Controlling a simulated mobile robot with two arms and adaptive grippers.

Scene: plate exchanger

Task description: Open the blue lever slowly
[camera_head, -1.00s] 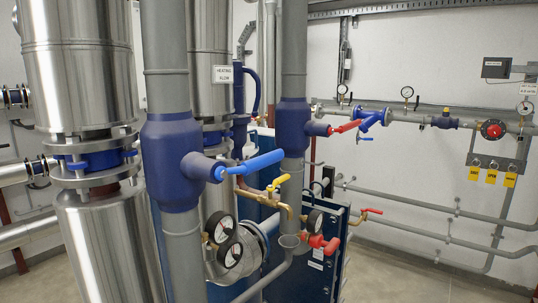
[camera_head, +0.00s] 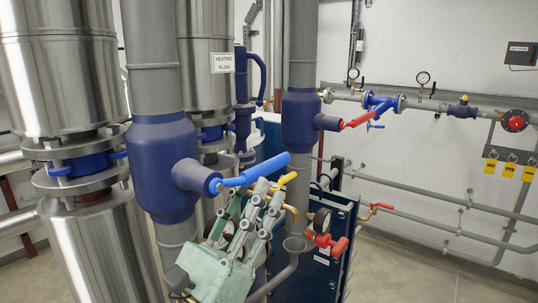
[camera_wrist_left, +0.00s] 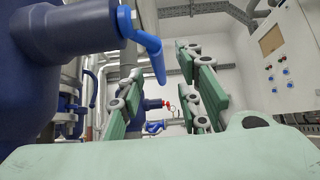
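The blue lever (camera_head: 258,170) sticks out to the right and slightly upward from the blue valve body (camera_head: 165,165) on the front grey pipe. My left gripper (camera_head: 256,193) is just below the lever, pointing up at it. Its green and grey fingers are spread apart with nothing held. In the left wrist view the lever (camera_wrist_left: 150,45) hangs in the upper middle, near the left finger, and the open fingers (camera_wrist_left: 160,85) stand either side of the gap. I cannot tell whether any finger touches the lever. My right gripper is not in view.
A yellow lever (camera_head: 287,179) and a red valve handle (camera_head: 327,242) are close on the right of my left gripper. A red lever (camera_head: 358,121) sits on the pipe behind. Large metal cylinders (camera_head: 60,70) stand on the left. The floor at the right is clear.

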